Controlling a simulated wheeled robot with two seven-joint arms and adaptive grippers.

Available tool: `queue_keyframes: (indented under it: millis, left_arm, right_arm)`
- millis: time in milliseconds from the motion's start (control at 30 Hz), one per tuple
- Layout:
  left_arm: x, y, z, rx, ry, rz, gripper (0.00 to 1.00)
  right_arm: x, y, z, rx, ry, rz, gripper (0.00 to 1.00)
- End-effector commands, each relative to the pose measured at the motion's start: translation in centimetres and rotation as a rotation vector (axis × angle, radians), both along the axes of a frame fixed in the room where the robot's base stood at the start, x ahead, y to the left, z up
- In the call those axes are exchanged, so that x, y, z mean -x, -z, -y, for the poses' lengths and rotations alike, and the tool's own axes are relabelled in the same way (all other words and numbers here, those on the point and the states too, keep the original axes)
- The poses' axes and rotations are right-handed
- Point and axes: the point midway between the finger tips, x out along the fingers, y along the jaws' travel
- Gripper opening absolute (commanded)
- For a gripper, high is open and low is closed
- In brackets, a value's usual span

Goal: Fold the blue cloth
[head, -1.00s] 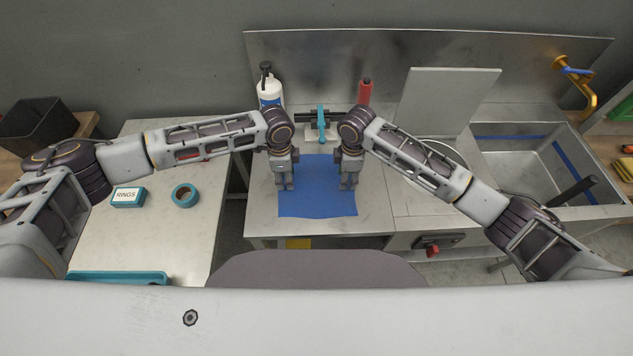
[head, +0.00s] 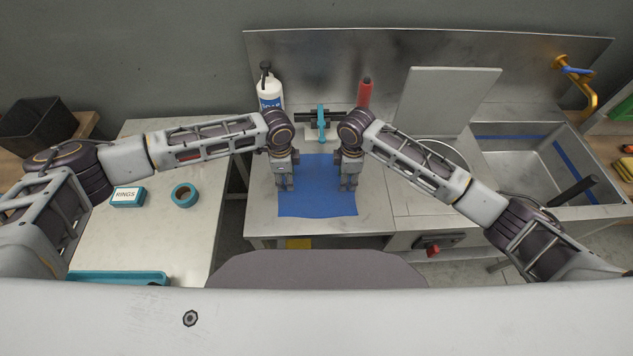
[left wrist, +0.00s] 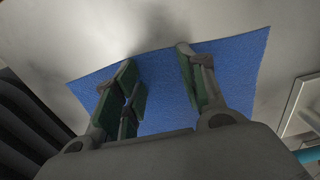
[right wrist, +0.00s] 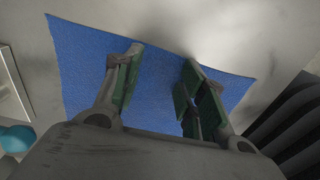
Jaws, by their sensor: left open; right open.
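The blue cloth (head: 318,190) lies spread flat on the grey metal worktop in the head view. My left gripper (head: 285,188) points down over its left part, and my right gripper (head: 348,187) points down over its right part. In the left wrist view the cloth (left wrist: 160,85) spreads behind the parted fingers of my left gripper (left wrist: 160,75). In the right wrist view the cloth (right wrist: 80,70) lies behind the parted fingers of my right gripper (right wrist: 163,75). Both grippers are open and empty. I cannot tell whether the fingertips touch the cloth.
A white bottle (head: 269,90), a red bottle (head: 365,94) and a teal-and-black device (head: 320,122) stand behind the cloth. A sink (head: 530,165) is at the right. A side table at the left holds a RINGS box (head: 128,196) and a teal tape roll (head: 184,195).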

Motion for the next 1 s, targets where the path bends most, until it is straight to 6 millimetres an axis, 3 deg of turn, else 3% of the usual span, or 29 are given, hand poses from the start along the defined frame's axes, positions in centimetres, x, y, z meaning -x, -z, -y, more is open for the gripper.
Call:
queue_keyframes:
  millis: [200, 833, 1000]
  left_arm:
    - [0.06, 0.12, -0.01, -0.001, 0.000, -0.002, 0.41]
    - [0.12, 0.34, -0.06, -0.002, 0.000, -0.003, 0.00]
    - [0.13, 0.40, -0.08, -0.002, 0.000, -0.003, 0.00]
  right_arm:
    - [0.05, 0.12, 0.03, 0.001, 0.000, -0.002, 0.41]
    - [0.11, 0.37, 0.05, 0.002, 0.000, -0.003, 0.00]
    - [0.12, 0.40, 0.06, 0.002, 0.000, -0.003, 0.00]
